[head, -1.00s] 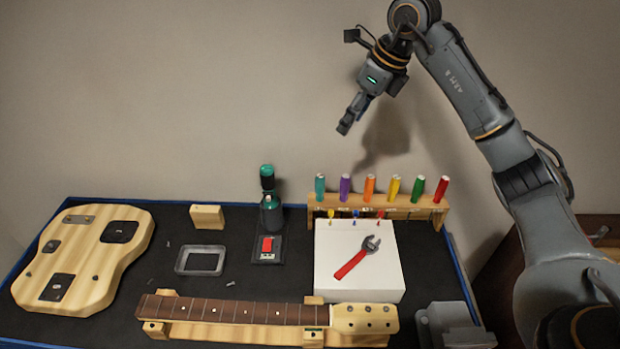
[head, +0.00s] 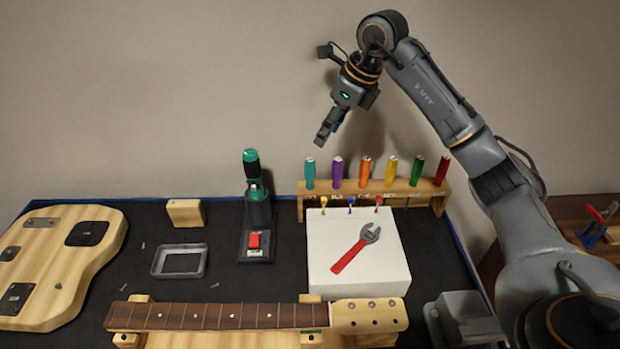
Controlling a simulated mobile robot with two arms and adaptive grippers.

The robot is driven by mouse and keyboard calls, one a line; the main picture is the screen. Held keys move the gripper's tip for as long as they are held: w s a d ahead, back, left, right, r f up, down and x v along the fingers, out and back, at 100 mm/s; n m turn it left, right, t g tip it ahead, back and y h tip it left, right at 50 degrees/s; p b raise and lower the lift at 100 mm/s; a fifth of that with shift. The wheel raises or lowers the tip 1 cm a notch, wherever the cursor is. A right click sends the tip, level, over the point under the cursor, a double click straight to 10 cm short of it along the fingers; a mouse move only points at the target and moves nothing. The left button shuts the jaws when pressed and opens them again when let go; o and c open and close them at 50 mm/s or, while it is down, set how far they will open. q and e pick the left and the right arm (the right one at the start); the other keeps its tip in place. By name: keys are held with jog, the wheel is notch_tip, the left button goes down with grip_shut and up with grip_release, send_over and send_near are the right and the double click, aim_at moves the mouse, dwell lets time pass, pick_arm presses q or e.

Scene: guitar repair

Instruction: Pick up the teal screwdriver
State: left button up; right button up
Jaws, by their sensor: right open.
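The teal screwdriver (head: 309,173) stands upright at the left end of a wooden rack (head: 422,192), with only its handle clearly showing. Purple (head: 337,173), orange (head: 365,172), yellow (head: 391,171), green (head: 417,170) and red (head: 442,171) handles stand to its right in the same rack. My right gripper (head: 321,140) is above the teal handle and a little to its right, pointing down and apart from it. It is open, with nothing seen in it. My left gripper is not in view.
A white box (head: 330,235) with a red wrench (head: 355,250) stands in front of the rack. A black and teal tool (head: 257,205) stands to the left. A guitar neck (head: 220,316) lies in front and a guitar body (head: 75,260) at left. The wall is behind.

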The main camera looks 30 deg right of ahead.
aim_at(311, 160)
jog(key=p+x, duration=0.1)
jog(key=x, duration=0.5)
jog(key=shift+w+f, duration=0.1)
jog(key=shift+f, duration=0.05)
jog(key=shift+w+a+f+p, duration=0.1)
jog(key=shift+a+f+p, duration=0.1)
jog(key=shift+p, duration=0.25)
jog(key=p+x, duration=0.2)
jog(key=x, duration=0.2)
jog(key=shift+w+d+f, duration=0.1)
jog(key=shift+w+f, duration=0.15)
jog(key=shift+f, duration=0.1)
grip_shut()
